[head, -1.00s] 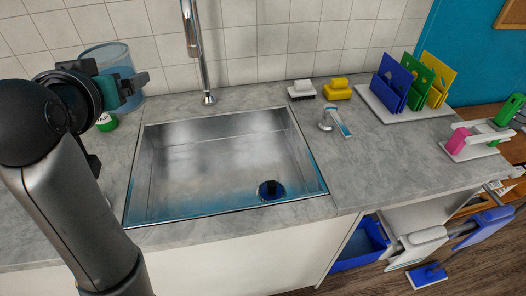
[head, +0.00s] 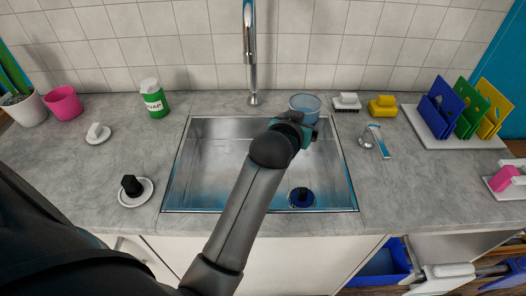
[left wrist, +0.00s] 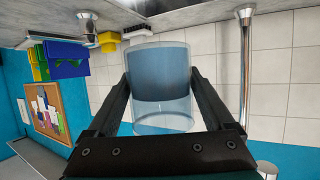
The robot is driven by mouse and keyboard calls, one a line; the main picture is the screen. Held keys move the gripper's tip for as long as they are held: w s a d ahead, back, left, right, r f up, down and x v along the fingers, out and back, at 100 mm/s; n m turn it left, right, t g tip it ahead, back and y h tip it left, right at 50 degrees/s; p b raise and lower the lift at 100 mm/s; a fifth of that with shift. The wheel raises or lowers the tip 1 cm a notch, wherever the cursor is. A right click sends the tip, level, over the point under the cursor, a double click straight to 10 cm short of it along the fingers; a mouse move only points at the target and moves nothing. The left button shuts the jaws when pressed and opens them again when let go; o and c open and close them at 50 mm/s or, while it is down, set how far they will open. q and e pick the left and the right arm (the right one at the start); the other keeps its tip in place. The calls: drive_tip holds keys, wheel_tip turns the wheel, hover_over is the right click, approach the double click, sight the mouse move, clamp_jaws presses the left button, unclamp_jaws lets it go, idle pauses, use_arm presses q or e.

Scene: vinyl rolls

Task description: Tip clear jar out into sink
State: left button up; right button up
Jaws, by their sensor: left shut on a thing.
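The clear jar (head: 304,103) shows in the head view over the back right part of the sink (head: 212,160), partly hidden behind my gripper. In the left wrist view the jar (left wrist: 160,85) sits between both fingers, with blue liquid in it. That view is upside down; the jar looks upright, its clear empty part away from the counter. My left gripper (head: 302,127) is shut on the jar and holds it up. My right gripper is not in view.
The tap (head: 250,60) stands behind the sink. A green soap bottle (head: 153,98) stands at left.

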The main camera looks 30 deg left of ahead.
use_arm(q)
drive_tip(key=s+a+f+n+p, duration=0.1)
drive_tip(key=s+f, duration=0.3)
drive_tip(key=f, duration=0.6)
drive_tip(key=shift+s+a+p, duration=0.25)
drive_tip(key=shift+a+p, duration=0.1)
drive_tip(key=shift+p, duration=0.3)
drive_tip(key=shift+f, duration=0.1)
drive_tip(key=shift+s+d+r+n+g+h+p, duration=0.1)
drive_tip(key=shift+d+r+n+g+h+p, duration=0.2)
drive_tip(key=shift+n+h+p, duration=0.85)
drive_tip(key=shift+s+d+r+n+g+h+p, duration=0.15)
drive_tip(key=shift+d+g+h+p, duration=0.2)
drive_tip(key=shift+p, duration=1.55)
